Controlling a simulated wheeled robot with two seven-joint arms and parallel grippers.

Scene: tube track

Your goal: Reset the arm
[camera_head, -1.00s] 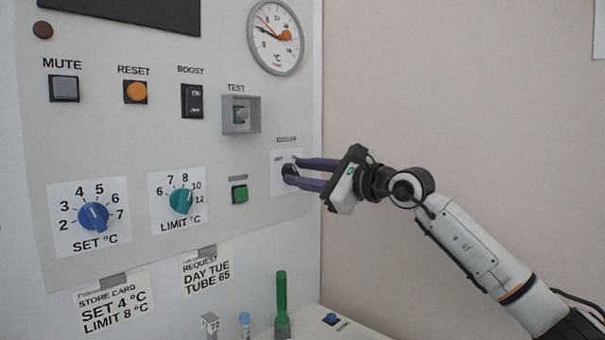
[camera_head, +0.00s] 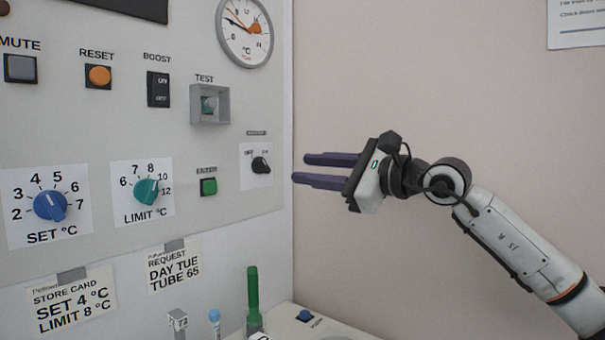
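My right gripper (camera_head: 300,169) is at the right of the control panel, in front of the plain wall. Its two purple fingers point left, are parted and hold nothing. The black rotary switch (camera_head: 261,165), on a white plate marked OFF, is left of the fingertips, with a gap between them. Its handle is tilted. My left gripper is not in view.
The panel (camera_head: 120,130) carries a SET knob (camera_head: 50,206), a LIMIT knob (camera_head: 146,191), an ENTER button (camera_head: 208,187) and a TEST switch in a grey guard (camera_head: 210,104). Below stand a green tube (camera_head: 253,297) and a blue-capped tube (camera_head: 214,322).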

